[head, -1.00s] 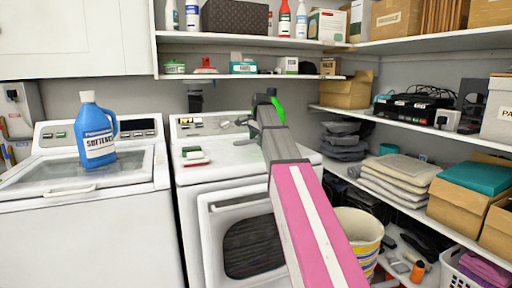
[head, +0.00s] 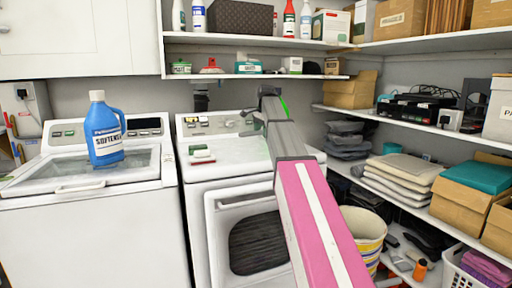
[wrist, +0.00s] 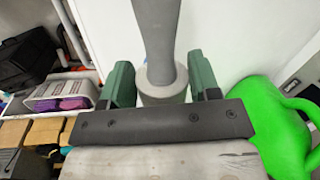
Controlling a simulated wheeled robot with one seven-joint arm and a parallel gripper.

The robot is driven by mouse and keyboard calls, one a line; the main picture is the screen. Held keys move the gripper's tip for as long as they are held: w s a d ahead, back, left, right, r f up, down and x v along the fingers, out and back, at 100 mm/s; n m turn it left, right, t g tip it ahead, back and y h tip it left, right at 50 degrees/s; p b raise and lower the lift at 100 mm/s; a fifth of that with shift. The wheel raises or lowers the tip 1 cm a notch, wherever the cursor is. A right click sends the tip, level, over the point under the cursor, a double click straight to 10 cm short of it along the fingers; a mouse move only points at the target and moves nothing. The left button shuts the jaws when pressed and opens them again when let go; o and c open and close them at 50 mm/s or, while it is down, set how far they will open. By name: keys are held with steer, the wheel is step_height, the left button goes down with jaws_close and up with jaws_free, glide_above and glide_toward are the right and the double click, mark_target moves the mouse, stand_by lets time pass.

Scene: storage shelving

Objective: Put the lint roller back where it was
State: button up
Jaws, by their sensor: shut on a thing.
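In the wrist view the lint roller (wrist: 158,35) is a grey shaft that widens into a paler grey collar. It stands between the two green fingers of my gripper (wrist: 157,79), which is shut on it. The roller's far end runs out of the top of the picture. In the head view my gripper (head: 268,92) is small and dark, above the back of the right white machine and below the wall shelves. The roller cannot be made out clearly there.
A bright green jug (wrist: 285,125) is close beside my gripper; in the head view my arm mostly hides it. A blue softener bottle (head: 104,132) stands on the left machine (head: 60,190). Crowded shelves (head: 440,48) line the back and right.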

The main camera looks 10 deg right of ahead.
steer(key=w+a+r, duration=0.1)
steer(key=w+a, duration=0.3)
steer(key=a, duration=0.9)
steer(key=w+a+r+m, duration=0.1)
steer(key=w+a, duration=0.3)
steer(key=a, duration=0.8)
steer(key=w+a+r, duration=0.1)
steer(key=w+a, duration=0.2)
steer(key=a, duration=1)
steer(key=w+d+f, duration=0.4)
steer(key=w+d, duration=0.1)
steer(key=w+d+f, duration=0.2)
steer(key=w+d, duration=0.1)
steer(key=shift+w+f, duration=0.25)
steer(key=shift+f, duration=2.15)
steer(key=shift+f, duration=0.15)
steer(key=o, duration=0.9)
